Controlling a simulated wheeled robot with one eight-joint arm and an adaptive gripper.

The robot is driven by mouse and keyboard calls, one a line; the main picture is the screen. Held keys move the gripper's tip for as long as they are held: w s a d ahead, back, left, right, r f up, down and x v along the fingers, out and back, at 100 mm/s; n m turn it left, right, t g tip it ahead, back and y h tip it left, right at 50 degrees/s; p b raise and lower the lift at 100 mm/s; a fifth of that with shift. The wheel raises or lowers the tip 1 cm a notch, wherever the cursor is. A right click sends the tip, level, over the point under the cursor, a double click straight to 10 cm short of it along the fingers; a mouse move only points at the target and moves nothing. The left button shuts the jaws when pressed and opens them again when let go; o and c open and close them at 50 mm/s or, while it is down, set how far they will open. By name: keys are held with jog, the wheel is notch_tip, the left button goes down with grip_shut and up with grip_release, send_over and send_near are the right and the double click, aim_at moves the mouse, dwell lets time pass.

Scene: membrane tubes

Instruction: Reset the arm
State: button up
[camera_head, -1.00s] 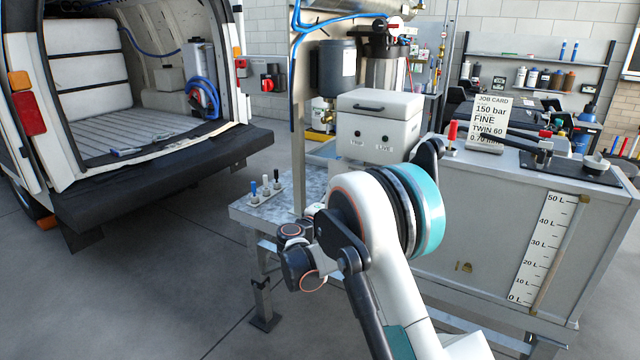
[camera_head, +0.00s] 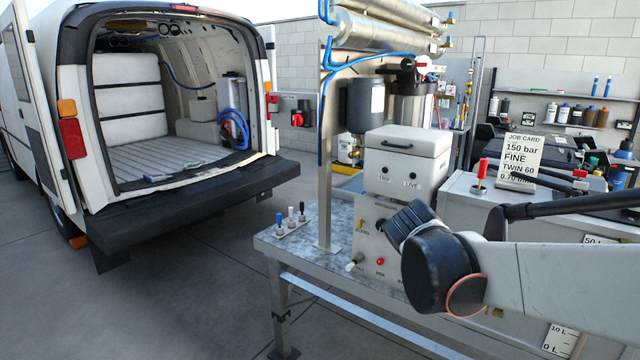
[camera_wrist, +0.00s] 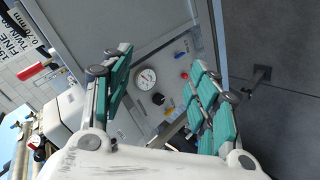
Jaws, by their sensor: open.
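My gripper (camera_wrist: 160,100) shows in the wrist view with its teal-padded fingers spread apart, open and empty. Between and beyond the fingers is a panel with a round white gauge (camera_wrist: 146,78), a black knob and a red button, apart from the fingers. In the head view my arm (camera_head: 560,275) reaches in from the right edge, in front of the bench and its control panel (camera_head: 368,240). The gripper's fingers are not visible in the head view.
A metal bench (camera_head: 290,245) carries a white box (camera_head: 405,150) and silver tubes (camera_head: 390,28) on a post. A tank with a job card (camera_head: 521,158) stands right. A van (camera_head: 100,190) with open rear is at left. Floor between is clear.

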jog(key=s+a+f+m+y, duration=0.2)
jog(key=s+f, duration=0.1)
jog(key=s, duration=0.9)
jog(key=s+a+f+m+g+y, duration=0.1)
jog(key=s+a+f+m+y, duration=0.1)
jog(key=s, duration=1.1)
jog(key=shift+s+a+f+m+y, duration=0.2)
jog(key=shift+f+m+y, duration=0.15)
jog(key=shift+y, duration=0.45)
dwell(1.6)
